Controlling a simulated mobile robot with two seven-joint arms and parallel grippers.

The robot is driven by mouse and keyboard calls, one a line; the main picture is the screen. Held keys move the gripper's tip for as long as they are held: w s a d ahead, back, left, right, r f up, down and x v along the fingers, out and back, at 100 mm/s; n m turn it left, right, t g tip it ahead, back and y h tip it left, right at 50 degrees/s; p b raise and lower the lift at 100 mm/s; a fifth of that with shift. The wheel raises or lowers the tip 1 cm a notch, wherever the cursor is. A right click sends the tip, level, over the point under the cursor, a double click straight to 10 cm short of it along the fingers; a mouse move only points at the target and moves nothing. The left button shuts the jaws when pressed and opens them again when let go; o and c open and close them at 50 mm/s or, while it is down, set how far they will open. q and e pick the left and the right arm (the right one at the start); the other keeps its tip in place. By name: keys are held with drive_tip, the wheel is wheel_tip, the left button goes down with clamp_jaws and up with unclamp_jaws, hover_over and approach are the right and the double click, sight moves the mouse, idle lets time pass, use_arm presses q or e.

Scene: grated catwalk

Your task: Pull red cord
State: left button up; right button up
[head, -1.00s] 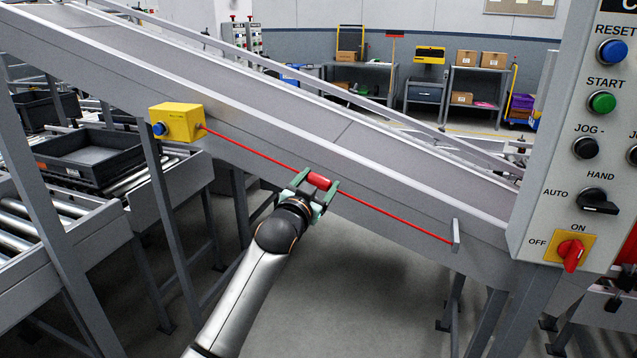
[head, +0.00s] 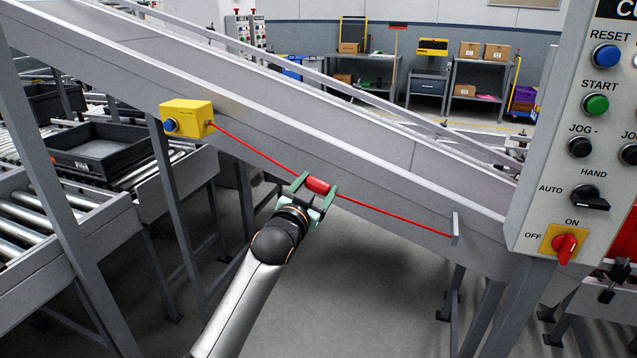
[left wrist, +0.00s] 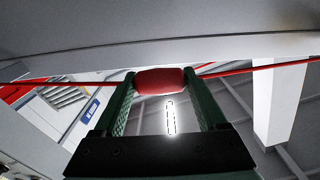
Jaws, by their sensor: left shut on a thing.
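The red cord (head: 395,216) runs along the side of the sloping conveyor, from a yellow switch box (head: 187,118) with a blue button to a small grey bracket (head: 456,228). A thick red grip (head: 317,185) sits on the cord. My left gripper (head: 315,190) is shut on this red grip, one finger at each end of it. The cord bends down slightly at the grip. In the left wrist view the red grip (left wrist: 160,80) lies between the two green fingers, with the cord leaving on both sides. My right gripper is not in view.
The sloping conveyor (head: 350,150) rises to the left above my arm. A control panel (head: 570,140) with buttons and a red switch stands close on the right. Roller tracks with a black tray (head: 100,150) are at left. Floor below the cord is open.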

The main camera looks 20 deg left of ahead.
use_arm(q)
drive_tip(key=o, duration=1.1)
drive_tip(key=shift+f, duration=0.2)
drive_tip(key=o, duration=0.4)
drive_tip(key=shift+r, duration=0.15)
drive_tip(key=s, duration=1.2)
drive_tip(key=shift+s+a, duration=0.2)
drive_tip(key=shift+s, duration=0.15)
